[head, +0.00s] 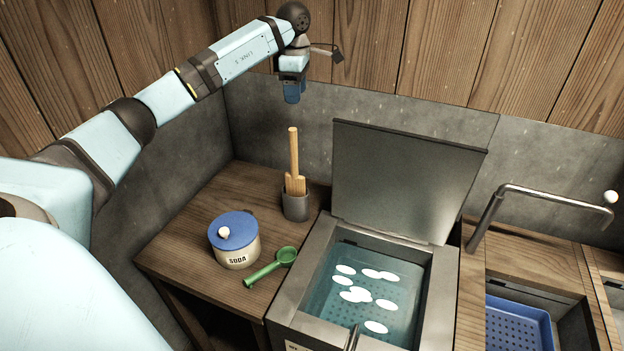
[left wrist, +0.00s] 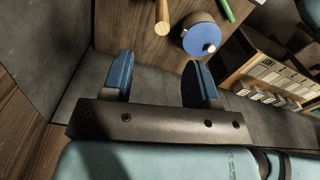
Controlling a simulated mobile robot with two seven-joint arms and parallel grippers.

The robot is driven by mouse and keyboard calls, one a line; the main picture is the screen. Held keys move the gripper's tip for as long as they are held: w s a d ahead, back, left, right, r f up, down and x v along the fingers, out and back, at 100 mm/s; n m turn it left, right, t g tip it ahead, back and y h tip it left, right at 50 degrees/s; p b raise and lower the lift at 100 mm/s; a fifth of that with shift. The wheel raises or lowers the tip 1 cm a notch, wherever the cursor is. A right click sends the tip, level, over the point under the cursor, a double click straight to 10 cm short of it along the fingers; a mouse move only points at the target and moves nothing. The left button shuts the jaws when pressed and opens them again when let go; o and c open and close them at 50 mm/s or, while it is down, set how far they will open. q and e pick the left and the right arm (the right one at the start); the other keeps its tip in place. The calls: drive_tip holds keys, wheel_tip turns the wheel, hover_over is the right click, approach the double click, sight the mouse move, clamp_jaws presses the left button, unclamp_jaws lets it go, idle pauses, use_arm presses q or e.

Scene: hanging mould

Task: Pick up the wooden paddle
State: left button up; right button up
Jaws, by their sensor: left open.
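The wooden paddle (head: 293,155) stands upright with its handle up in a dark grey cup (head: 296,207) on the wooden counter. In the left wrist view the round end of the paddle's handle (left wrist: 162,28) shows near the top, beyond the fingers. My left gripper (head: 292,98) points down in the head view, above the paddle and apart from it, near the back wall. Its two blue fingers are spread with nothing between them in the left wrist view (left wrist: 160,80). The paddle's lower end is hidden in the cup. My right gripper is not in view.
A tap (head: 535,200) and blue tray (head: 515,325) are farther right.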

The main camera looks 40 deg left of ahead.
use_arm(q)
wheel_tip(320, 180, down, 8)
drive_tip(key=shift+s+f+p, duration=0.15)
drive_tip(key=shift+p, duration=0.5)
drive_tip(key=f, duration=0.1)
drive_tip(key=f+p, duration=0.1)
drive_tip(key=f, duration=0.3)
drive_tip(key=shift+s+a+f+p, duration=0.1)
drive_tip(key=shift+s+a+p, duration=0.15)
drive_tip(key=shift+s+p, duration=0.05)
drive_tip(key=c, duration=1)
